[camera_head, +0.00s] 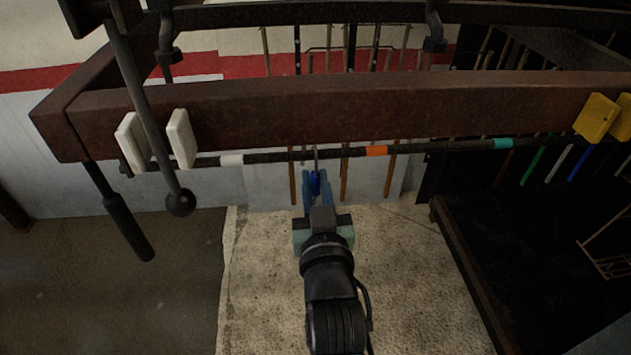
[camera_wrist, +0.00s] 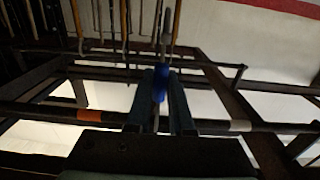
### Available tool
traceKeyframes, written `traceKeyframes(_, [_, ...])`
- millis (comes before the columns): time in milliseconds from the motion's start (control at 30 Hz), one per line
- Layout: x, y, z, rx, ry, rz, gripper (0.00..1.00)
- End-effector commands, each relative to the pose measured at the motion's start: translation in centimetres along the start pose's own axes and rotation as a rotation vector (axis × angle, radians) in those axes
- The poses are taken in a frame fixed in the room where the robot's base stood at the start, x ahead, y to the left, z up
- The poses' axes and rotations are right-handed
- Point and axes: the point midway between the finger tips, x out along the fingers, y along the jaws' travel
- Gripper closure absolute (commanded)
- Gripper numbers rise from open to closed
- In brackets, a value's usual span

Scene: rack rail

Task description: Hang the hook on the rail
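My gripper (camera_head: 318,197) has its two blue-grey fingers on either side of the blue handle of the hook (camera_head: 315,183). The hook's thin grey metal end points away from my gripper and overlaps the rail in the head view. The hook also shows in the wrist view (camera_wrist: 161,86), between the fingers (camera_wrist: 163,100). The rail (camera_head: 440,148) is a dark rod below a brown beam, with white, orange and teal bands. The hook lies between the white and orange bands. I cannot tell whether its metal end touches the rail.
The thick brown beam (camera_head: 340,108) runs just above the rail. White blocks (camera_head: 181,139) stand at the rail's left and yellow blocks (camera_head: 597,118) at its right. A dark bar with a ball end (camera_head: 180,203) hangs at left. The pale floor (camera_head: 410,270) below is clear.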

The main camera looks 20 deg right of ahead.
Motion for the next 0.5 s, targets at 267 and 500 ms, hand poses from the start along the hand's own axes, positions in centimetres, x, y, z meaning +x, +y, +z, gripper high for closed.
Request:
traceKeyframes(267, [0.0,0.0,-0.01,0.0,-0.001,0.0,0.47])
traceKeyframes(500, [-0.2,0.0,0.09,0.0,-0.001,0.0,0.47])
